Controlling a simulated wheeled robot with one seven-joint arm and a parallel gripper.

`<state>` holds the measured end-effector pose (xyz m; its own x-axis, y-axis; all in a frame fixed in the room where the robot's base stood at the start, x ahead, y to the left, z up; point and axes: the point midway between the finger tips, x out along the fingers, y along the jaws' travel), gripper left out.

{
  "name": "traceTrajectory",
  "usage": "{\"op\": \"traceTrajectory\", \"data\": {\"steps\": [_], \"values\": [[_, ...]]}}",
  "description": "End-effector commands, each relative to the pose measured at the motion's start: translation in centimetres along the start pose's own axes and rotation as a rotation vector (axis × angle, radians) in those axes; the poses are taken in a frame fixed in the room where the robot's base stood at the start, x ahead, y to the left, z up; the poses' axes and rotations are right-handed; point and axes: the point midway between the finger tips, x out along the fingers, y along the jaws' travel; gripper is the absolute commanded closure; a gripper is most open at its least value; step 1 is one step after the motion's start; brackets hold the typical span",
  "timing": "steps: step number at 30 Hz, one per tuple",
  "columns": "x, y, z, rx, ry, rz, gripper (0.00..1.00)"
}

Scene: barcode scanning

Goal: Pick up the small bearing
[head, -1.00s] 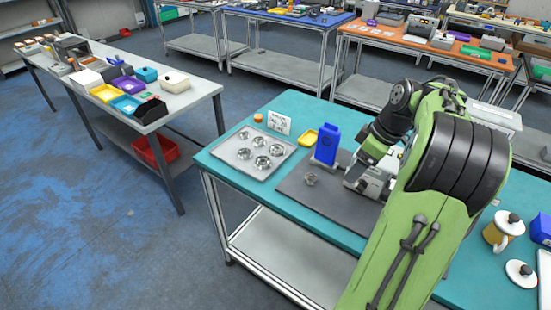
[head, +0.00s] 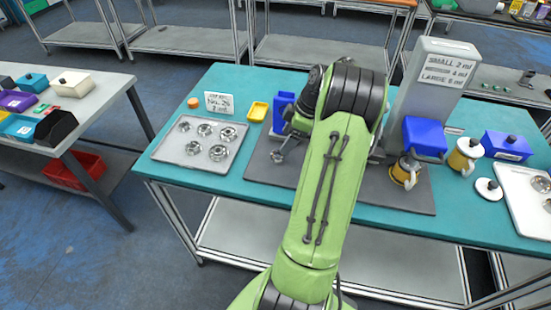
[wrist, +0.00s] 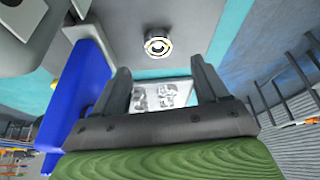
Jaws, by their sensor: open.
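A single silver ring-shaped bearing (wrist: 157,46) lies on the dark grey mat (wrist: 205,25), just past my fingertips in the wrist view. In the head view it shows as a small bearing (head: 277,156) at the left part of the mat, by the end of my arm. My gripper (wrist: 160,68) is open with nothing between its fingers. In the head view my green arm hides most of the gripper. Several more bearings sit in a grey tray (head: 172,150) to the left, and these also show between the fingers in the wrist view.
A blue upright block (wrist: 90,70) stands close on the left of my gripper. A yellow dish (head: 258,111) and a white card (head: 219,103) stand behind the tray. A grey machine with a blue bin (head: 424,135) and yellow-white canisters (head: 465,156) are at the right.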

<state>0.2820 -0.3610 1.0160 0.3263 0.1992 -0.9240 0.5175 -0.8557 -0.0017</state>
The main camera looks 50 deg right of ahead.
Motion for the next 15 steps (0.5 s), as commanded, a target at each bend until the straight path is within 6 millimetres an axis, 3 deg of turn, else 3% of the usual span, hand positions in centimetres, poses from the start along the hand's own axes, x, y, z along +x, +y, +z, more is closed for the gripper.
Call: {"op": "traceTrajectory", "data": {"steps": [12,15], "values": [[6.4,0.3,-0.1,0.000,0.000,-0.001,0.26],[6.9,0.3,-0.1,0.001,-0.002,0.001,0.26]]}}
